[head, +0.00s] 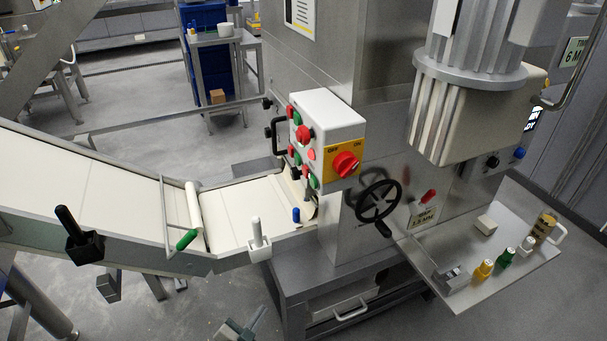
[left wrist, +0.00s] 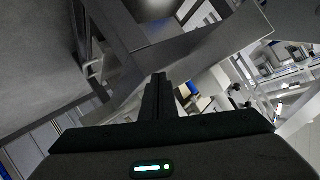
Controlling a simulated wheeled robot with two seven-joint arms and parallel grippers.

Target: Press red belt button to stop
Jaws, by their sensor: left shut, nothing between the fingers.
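The white control box (head: 325,112) stands on the machine beside the inner end of the belt (head: 240,205). Its left face carries several red and green buttons, among them a red mushroom-shaped button (head: 304,134). Which red one belongs to the belt I cannot tell, as the labels are too small. A larger red knob (head: 345,163) sits on a yellow plate on the front face. My left gripper (head: 259,314) is low at the bottom edge, below and clear of the box. In the left wrist view its fingers (left wrist: 158,92) are together and empty. My right gripper is out of view.
The conveyor's side rail (head: 110,250) crosses between my left gripper and the box, with a white-handled clamp (head: 257,235) on it. A black handwheel (head: 378,200) sits right of the box. A side shelf (head: 465,245) holds small bottles. A drawer handle (head: 350,310) juts out below.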

